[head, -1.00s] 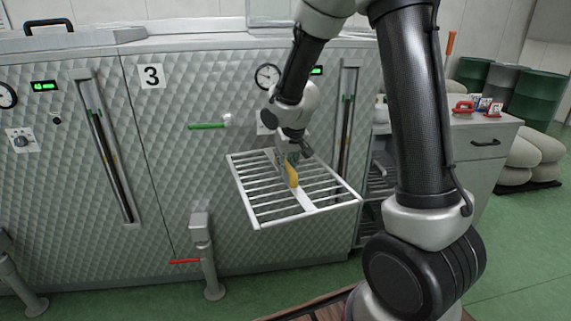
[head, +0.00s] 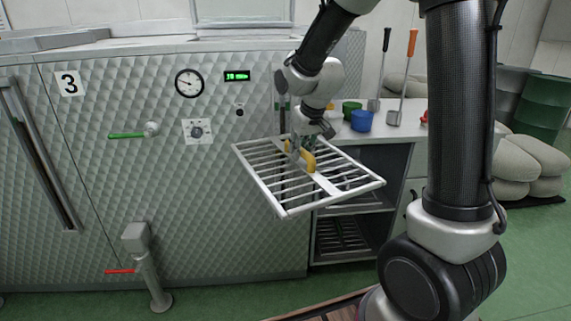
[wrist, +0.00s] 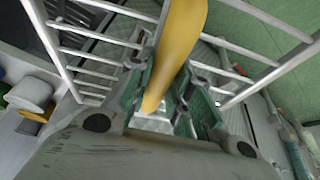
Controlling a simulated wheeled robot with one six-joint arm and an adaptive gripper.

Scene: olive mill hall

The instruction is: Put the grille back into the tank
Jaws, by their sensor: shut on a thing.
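My gripper (head: 299,148) is shut on the yellow handle (head: 311,158) of the white barred grille (head: 336,195). It holds the grille in the air, roughly flat with a slight tilt, in front of the tank and the open shelf unit. In the wrist view the yellow handle (wrist: 176,50) lies between the green-padded fingers (wrist: 165,100), with grille bars (wrist: 90,50) on both sides. The quilted metal tank (head: 150,190) marked 3 stands at the left and behind. Its inside is hidden from this height; part of its top (head: 100,43) shows at the upper left.
A side counter (head: 390,118) with a blue cup (head: 361,121), a green cup (head: 351,108) and upright tools stands right of the tank. Its open shelf (head: 345,245) holds a rack. White sacks (head: 525,165) and green drums (head: 535,105) are at the right. A valve pipe (head: 150,270) juts out at the tank's front.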

